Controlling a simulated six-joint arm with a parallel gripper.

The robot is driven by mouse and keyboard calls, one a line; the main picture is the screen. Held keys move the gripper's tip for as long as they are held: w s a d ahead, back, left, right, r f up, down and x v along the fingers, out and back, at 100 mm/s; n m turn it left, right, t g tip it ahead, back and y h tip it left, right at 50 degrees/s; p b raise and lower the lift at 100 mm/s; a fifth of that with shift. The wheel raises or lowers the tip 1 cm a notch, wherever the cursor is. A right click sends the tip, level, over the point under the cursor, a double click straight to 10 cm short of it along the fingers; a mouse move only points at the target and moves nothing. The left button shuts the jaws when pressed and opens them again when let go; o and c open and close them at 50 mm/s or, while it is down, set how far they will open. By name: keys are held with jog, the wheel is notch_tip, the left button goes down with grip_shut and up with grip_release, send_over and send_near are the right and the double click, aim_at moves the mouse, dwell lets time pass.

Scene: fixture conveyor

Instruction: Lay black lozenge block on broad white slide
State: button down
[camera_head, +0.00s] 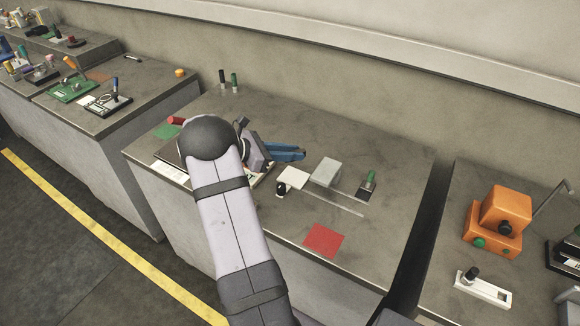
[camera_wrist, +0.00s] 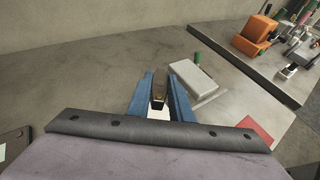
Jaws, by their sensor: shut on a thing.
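My gripper (camera_head: 302,154) reaches over the middle bench with its blue fingers pointing right. In the wrist view the fingers (camera_wrist: 160,78) are shut on a small dark piece (camera_wrist: 158,102), which I take to be the black lozenge block. Its shape is mostly hidden between the fingers, and the head view does not show it. A white flat piece (camera_head: 293,178), likely the broad white slide, lies on the bench in front of the fingers. In the wrist view a white patch (camera_wrist: 158,114) shows below the held piece. A black knob-like thing (camera_head: 281,189) is at the white piece's near-left edge.
A grey box (camera_head: 326,171) stands right of the white piece, with a green-handled item (camera_head: 368,184) beyond and a thin rail in front. A red square (camera_head: 324,241) lies near the front. An orange machine (camera_head: 497,222) and a white slotted piece (camera_head: 483,289) are on the right bench.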

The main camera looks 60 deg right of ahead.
aim_at(290, 178)
jog(key=shift+w+r, duration=0.1)
jog(key=shift+r, duration=0.05)
dwell(0.3)
jog(key=shift+f+b, duration=2)
jog(key=shift+f, duration=1.5)
jog(key=shift+f+b, duration=0.4)
jog(key=shift+f, duration=0.2)
jog(key=c, duration=1.5)
grip_release()
jog(key=shift+a, duration=0.1)
